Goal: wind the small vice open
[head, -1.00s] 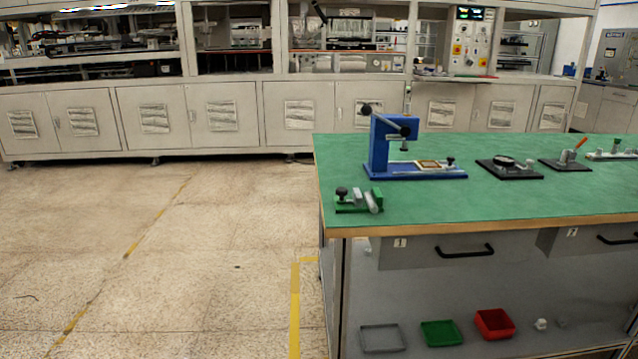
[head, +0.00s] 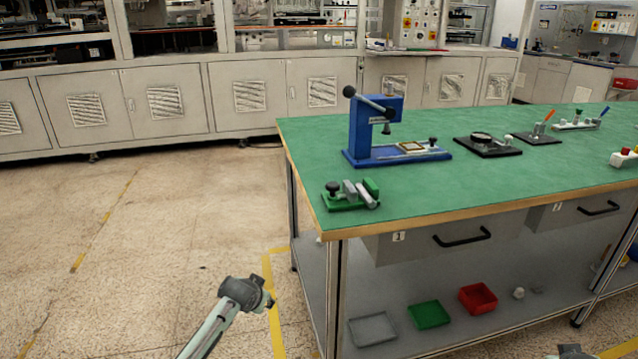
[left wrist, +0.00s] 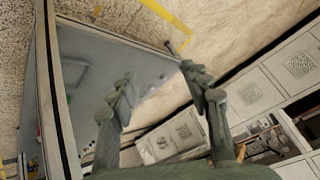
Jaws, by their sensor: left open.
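The small vice (head: 351,195) is green with grey jaws and a dark knob at its left end. It sits on the green bench top at the near left corner, in the head view. A gap shows between its grey jaw and its green end block. My left arm's end (head: 246,292) is low over the floor, left of the bench and well below the vice, touching nothing. In the left wrist view my left gripper (left wrist: 163,88) is open and empty, and the vice is not visible there. Only a dark bit of my right arm (head: 572,352) shows at the bottom edge.
A blue press (head: 368,135) stands behind the vice on the bench (head: 440,190). A black dial fixture (head: 488,146) and other fixtures are further right. Drawers hang under the top. Grey, green and red trays (head: 478,298) lie on the shelf. Floor left of the bench is clear.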

